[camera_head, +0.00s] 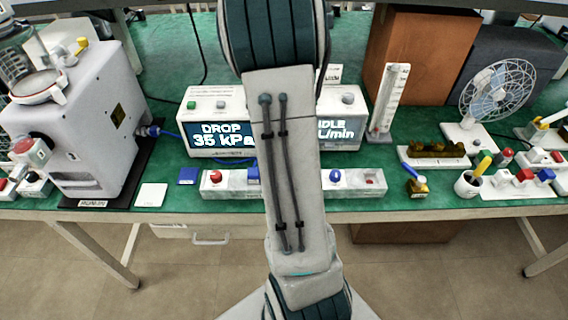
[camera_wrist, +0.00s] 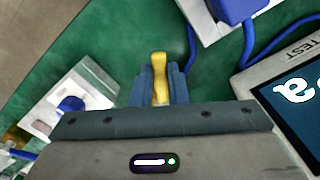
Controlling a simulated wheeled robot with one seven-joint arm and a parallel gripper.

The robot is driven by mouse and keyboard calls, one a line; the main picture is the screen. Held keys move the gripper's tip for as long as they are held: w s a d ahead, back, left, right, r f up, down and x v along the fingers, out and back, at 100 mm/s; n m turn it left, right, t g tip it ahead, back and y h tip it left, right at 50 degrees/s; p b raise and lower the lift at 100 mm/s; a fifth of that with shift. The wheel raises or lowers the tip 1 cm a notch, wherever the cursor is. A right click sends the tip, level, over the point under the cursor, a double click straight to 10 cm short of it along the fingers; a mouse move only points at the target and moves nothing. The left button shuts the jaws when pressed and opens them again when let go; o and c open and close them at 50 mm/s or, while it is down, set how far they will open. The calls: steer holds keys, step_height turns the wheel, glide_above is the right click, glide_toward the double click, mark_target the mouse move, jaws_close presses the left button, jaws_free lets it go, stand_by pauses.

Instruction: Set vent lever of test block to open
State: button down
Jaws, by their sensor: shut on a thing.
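In the wrist view my gripper (camera_wrist: 160,92) has its two dark fingers closed around a yellow lever (camera_wrist: 159,66). The lever's upper end shows between and just beyond the fingertips; its base is hidden by the gripper. In the head view a long pale block (camera_head: 232,183) with a red knob (camera_head: 215,177) and a blue knob (camera_head: 335,176) lies along the bench's front. My arm covers its middle, so the gripper and lever are not visible there. I cannot read the lever's setting.
Behind the block, a display unit (camera_head: 222,107) reads "DROP 35 kPa"; part of its face is behind my arm. A white pump (camera_head: 75,120) stands left. Blue hoses (camera_wrist: 250,45) run close to the gripper.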

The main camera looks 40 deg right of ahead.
steer(key=shift+d, duration=0.1)
steer(key=c, duration=1.4)
jaws_free()
steer(key=shift+r, duration=0.1)
step_height(320, 180, up, 14)
steer(key=shift+p, duration=0.35)
